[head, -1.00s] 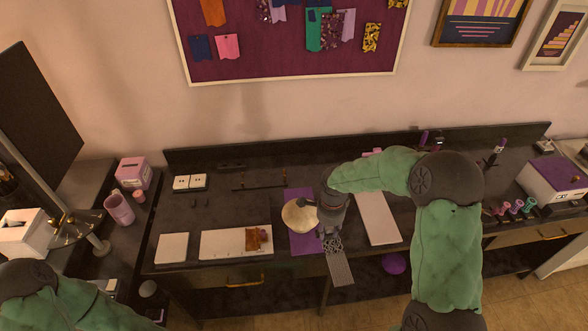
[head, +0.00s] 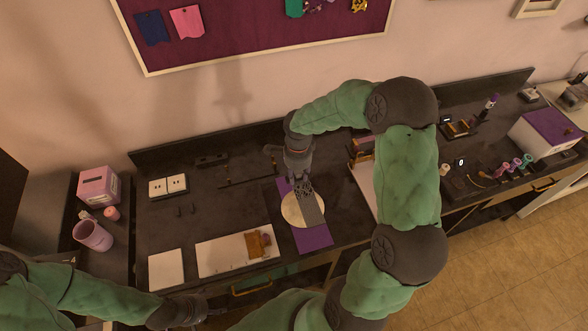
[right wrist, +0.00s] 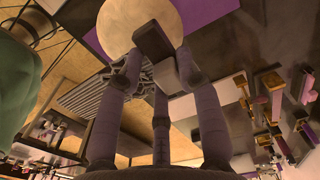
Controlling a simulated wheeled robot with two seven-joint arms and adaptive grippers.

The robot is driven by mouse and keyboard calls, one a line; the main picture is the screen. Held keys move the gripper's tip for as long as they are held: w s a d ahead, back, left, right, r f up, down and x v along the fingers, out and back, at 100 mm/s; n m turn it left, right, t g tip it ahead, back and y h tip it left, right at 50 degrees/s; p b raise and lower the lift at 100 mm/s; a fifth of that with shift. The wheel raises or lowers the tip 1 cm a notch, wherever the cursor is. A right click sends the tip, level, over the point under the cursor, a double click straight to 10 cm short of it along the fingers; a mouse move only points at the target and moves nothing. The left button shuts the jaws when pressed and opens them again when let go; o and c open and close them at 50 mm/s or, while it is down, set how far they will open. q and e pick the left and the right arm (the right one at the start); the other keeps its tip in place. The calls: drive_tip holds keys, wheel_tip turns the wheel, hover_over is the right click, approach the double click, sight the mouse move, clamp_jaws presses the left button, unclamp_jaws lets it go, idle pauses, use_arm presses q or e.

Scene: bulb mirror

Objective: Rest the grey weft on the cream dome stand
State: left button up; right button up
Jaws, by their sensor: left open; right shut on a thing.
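The grey weft (head: 312,209) hangs from my right gripper (head: 301,184), which is shut on its upper end. In the head view the weft lies across the right part of the cream dome stand (head: 290,210). I cannot tell whether the weft touches the dome. In the right wrist view the dome (right wrist: 165,15) is beyond the fingertips, and the ribbed weft (right wrist: 84,98) shows to the left behind the fingers of the gripper (right wrist: 158,60). My left gripper (head: 213,309) is open and empty at the lower left, in front of the table edge.
The dome stands on a purple mat (head: 315,239). To its left are a white board (head: 222,257) with a brown item (head: 258,245) and a white square (head: 166,270). A pink box (head: 98,186) and a pink cup (head: 92,235) stand at the far left.

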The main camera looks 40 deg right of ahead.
drive_tip(key=shift+f+b, duration=0.1)
drive_tip(key=shift+b, duration=0.3)
wheel_tip(320, 180, down, 6)
drive_tip(key=b, duration=0.6)
drive_tip(key=shift+f, duration=0.15)
drive_tip(key=shift+r, duration=0.2)
drive_tip(key=shift+f+b, duration=0.15)
drive_tip(key=shift+b, duration=0.35)
idle(0.6)
drive_tip(key=shift+f+b, duration=0.3)
idle(0.9)
drive_tip(key=o, duration=1.2)
